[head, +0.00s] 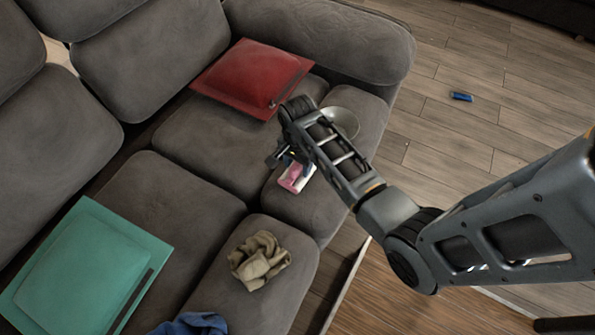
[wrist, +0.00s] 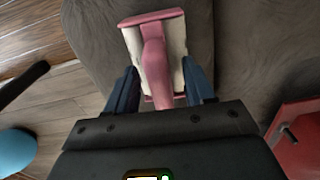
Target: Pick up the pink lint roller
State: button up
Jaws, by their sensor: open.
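The pink lint roller (head: 296,178) lies on the grey sofa's front seat edge, with a pink handle and a whitish roller part. In the wrist view the lint roller (wrist: 153,48) extends from the top edge down between my fingers. My gripper (head: 284,158) is over the sofa seat at the lint roller, partly hidden by my arm in the head view. In the wrist view my gripper (wrist: 160,88) is open, with one dark finger on each side of the lint roller. I cannot tell whether the fingers touch it.
A red cushion (head: 252,77) and a grey round bowl-like object (head: 343,121) are close to my gripper on the sofa (head: 200,140). A crumpled beige cloth (head: 259,262), a blue cloth (head: 195,325) and a teal cushion (head: 85,270) lie nearer. A blue can-like object (head: 461,97) lies on the floor.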

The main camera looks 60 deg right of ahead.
jog(key=shift+f, duration=0.3)
jog(key=shift+c, duration=0.3)
grip_shut()
